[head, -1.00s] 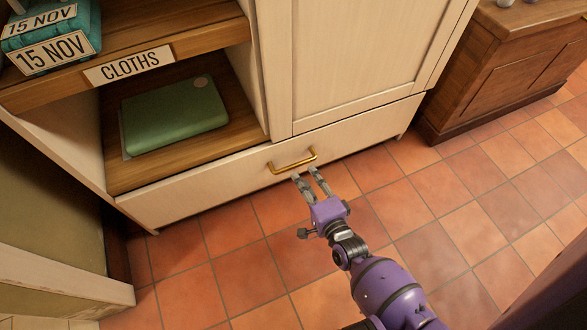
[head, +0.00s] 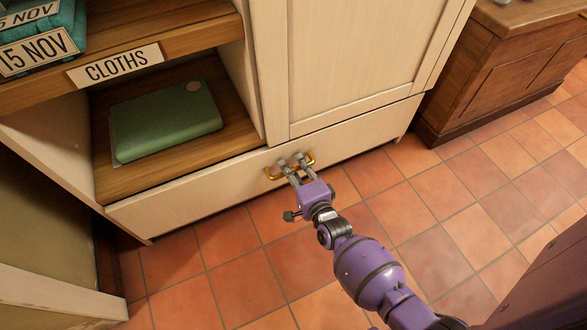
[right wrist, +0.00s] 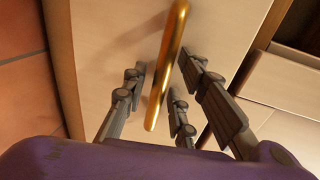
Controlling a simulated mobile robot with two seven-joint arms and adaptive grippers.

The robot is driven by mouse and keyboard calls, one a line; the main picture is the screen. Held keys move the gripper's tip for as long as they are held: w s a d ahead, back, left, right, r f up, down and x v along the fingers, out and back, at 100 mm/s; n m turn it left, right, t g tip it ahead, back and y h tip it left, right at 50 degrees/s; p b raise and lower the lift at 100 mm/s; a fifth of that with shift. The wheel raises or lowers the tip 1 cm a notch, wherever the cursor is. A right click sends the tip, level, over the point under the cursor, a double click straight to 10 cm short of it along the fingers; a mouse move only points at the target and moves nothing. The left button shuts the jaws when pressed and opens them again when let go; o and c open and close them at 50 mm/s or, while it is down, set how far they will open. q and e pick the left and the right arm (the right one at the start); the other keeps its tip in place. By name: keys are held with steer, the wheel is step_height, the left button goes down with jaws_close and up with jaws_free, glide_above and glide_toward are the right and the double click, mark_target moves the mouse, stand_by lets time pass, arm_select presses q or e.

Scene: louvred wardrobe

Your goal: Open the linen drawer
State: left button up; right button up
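The linen drawer (head: 190,197) is the wide cream front at the bottom of the wardrobe. It looks closed, flush under the door and shelf. Its brass bar handle (head: 270,174) is partly hidden by my right gripper (head: 291,163) in the head view. The right wrist view shows the handle (right wrist: 171,65) running between the fingers of my right gripper (right wrist: 176,85). These fingers are open, with visible gaps between them and the bar. My left gripper is not in view.
The wardrobe door (head: 360,60) is shut. A brown wooden cabinet (head: 500,80) stands at right. The tiled floor (head: 440,190) in front is clear.

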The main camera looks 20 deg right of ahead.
jaws_close()
arm_select(q)
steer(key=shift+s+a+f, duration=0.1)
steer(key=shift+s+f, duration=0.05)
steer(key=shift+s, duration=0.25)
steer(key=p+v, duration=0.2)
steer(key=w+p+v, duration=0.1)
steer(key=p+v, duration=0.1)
steer(key=p, duration=0.1)
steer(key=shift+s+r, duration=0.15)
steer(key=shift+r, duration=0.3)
arm_select(e)
steer(key=f+v, duration=0.3)
steer(key=v, duration=1.1)
steer(key=s+f+v, duration=0.1)
steer(key=f+v, duration=0.1)
steer(key=v, duration=1.2)
steer(key=shift+f, duration=0.35)
steer(key=shift+o, duration=1.6)
jaws_free()
